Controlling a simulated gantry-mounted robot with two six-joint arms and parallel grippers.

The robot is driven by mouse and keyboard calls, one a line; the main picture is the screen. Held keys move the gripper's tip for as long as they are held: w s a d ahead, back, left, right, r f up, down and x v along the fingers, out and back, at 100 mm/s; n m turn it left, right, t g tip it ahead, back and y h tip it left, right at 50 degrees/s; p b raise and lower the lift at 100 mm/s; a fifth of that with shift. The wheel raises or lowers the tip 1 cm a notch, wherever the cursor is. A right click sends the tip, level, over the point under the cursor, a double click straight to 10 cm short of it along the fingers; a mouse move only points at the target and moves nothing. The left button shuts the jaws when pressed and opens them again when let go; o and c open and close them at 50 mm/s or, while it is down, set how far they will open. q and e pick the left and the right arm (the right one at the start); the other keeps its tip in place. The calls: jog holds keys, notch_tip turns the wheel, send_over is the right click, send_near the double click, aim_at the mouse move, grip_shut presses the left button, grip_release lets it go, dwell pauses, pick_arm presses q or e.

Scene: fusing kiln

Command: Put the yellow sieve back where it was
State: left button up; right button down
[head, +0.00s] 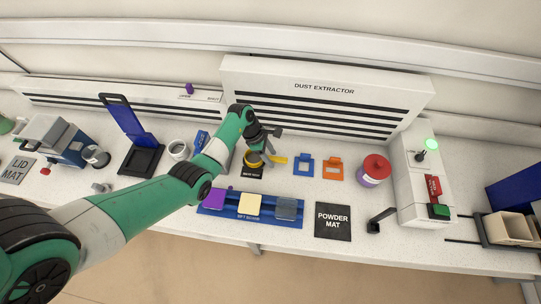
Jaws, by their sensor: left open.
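The yellow sieve (252,160) is at the middle of the bench, over a small black mat (251,173) with white lettering too small to read. Its yellow handle (279,160) points right. My left gripper (268,151) is open, right above the sieve, and its fingers hide part of it. I cannot tell whether the fingers touch it, or whether the sieve rests fully on the mat. My right gripper is out of view.
A blue board (230,215) with purple, cream and grey-blue tiles lies in front, beside the black powder mat (333,221). Blue (303,165) and orange (333,169) frames and a red-lidded jar (374,172) stand right. The dust extractor (325,100) closes off the back.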

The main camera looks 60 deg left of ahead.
aim_at(258, 156)
pick_arm(q)
jog(key=shift+r, duration=0.3)
jog(key=p+v, duration=0.3)
jog(key=v, duration=0.8)
jog(key=shift+s+r+p, duration=0.15)
jog(key=shift+r+p, duration=0.15)
jog(key=shift+a, duration=0.15)
